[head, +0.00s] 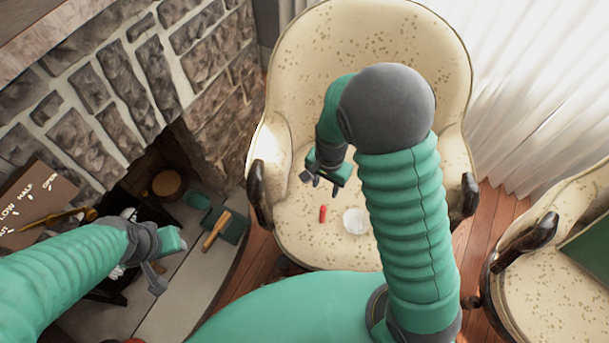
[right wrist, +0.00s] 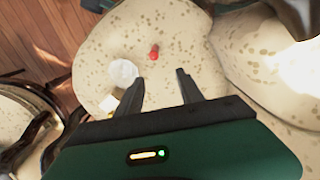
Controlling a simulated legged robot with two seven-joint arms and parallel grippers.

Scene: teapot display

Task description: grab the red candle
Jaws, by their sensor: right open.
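The red candle (head: 323,214) is small and stands or lies on the seat of the cream spotted armchair (head: 307,241); I cannot tell which. It also shows in the right wrist view (right wrist: 154,52), beyond the fingertips and between their lines. My right gripper (head: 322,182) is above the seat, just behind the candle in the head view, apart from it. Its two fingers (right wrist: 160,82) are spread and empty. My left gripper (head: 168,262) is at the lower left, by the fireplace, far from the candle; its jaw state is unclear.
A clear or white round dish (head: 355,221) sits right of the candle on the seat. The armchair's dark wooden arms (head: 260,195) flank the seat. A stone fireplace (head: 120,90) is at the left. A second armchair (head: 535,275) is at the right.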

